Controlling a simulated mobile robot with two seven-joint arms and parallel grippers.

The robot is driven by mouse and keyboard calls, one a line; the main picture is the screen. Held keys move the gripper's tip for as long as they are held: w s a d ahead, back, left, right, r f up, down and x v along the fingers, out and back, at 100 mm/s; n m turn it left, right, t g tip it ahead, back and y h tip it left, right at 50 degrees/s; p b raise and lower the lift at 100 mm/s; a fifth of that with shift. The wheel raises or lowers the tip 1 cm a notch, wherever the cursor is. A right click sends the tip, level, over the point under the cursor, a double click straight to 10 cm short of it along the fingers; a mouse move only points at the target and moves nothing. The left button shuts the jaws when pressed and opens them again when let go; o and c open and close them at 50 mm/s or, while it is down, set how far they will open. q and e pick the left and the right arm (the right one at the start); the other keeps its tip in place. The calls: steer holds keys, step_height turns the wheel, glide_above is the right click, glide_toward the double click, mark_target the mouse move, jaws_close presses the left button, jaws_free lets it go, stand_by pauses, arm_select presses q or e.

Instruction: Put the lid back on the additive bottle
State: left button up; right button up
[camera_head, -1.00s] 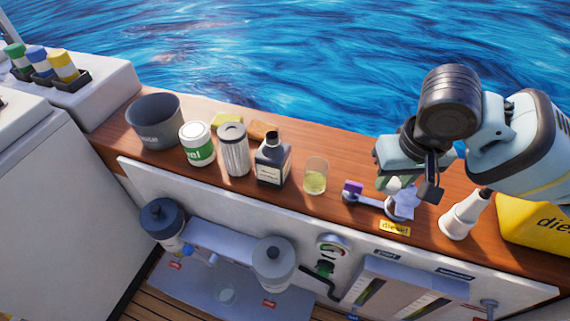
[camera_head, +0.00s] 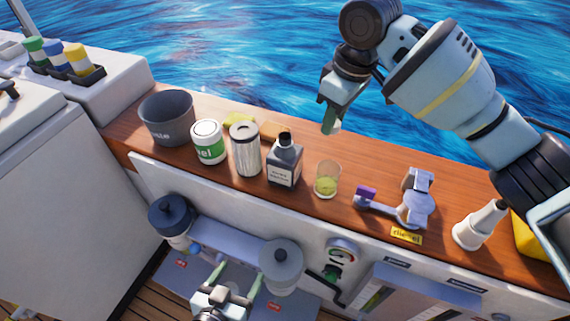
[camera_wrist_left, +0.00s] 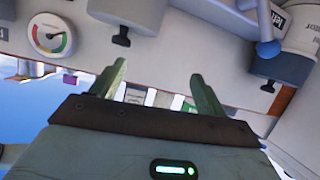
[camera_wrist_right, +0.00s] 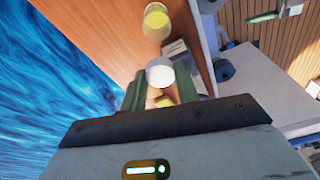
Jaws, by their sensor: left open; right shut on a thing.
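The additive bottle, as I take it, is the dark, square-shouldered bottle (camera_head: 285,165) with a pale label and black neck. It stands upright on the wooden ledge. My right gripper (camera_head: 332,125) is above the ledge, up and to the right of the bottle and apart from it. In the right wrist view, it is shut on a small, pale round thing (camera_wrist_right: 160,71), apparently the lid. In the head view the fingers mostly hide it. My left gripper (camera_head: 238,276) is open and empty in front of the panel, low in the picture. Its spread fingers (camera_wrist_left: 157,78) also show in the left wrist view.
A glass with yellow liquid (camera_head: 327,181) stands right of the bottle. A metal filter (camera_head: 245,150), a white-green can (camera_head: 208,143) and a grey bin (camera_head: 167,118) stand left. The opened deck filler (camera_head: 414,197) and a white nozzle (camera_head: 479,226) are right. The ledge behind the glass is clear.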

mark_target(285, 161)
arm_select(q)
steer(key=w+d+r+m+t+h, duration=0.1)
steer(key=w+d+r, duration=0.5)
steer(key=w+r, duration=0.6)
steer(key=r+t+h, duration=0.1)
steer(key=t, duration=0.1)
steer(key=shift+m+t+h, duration=0.3)
steer(key=shift+m+t, duration=0.1)
arm_select(e)
steer(key=w+a+r+n+g, duration=0.1)
steer(key=w+a+r+n, duration=0.1)
steer(key=a+n, duration=0.5)
steer(key=shift+w+a+r, duration=0.25)
steer(key=shift+w+a, duration=0.1)
steer(key=shift+a, duration=0.65)
arm_select(q)
steer(key=shift+w, duration=0.15)
steer(key=x, duration=1.2)
steer(key=shift+a, duration=0.1)
steer(key=c, duration=1.1)
steer(key=shift+c, duration=0.3)
arm_select(e)
steer(key=shift+f, duration=2.5)
steer(key=shift+f, duration=0.15)
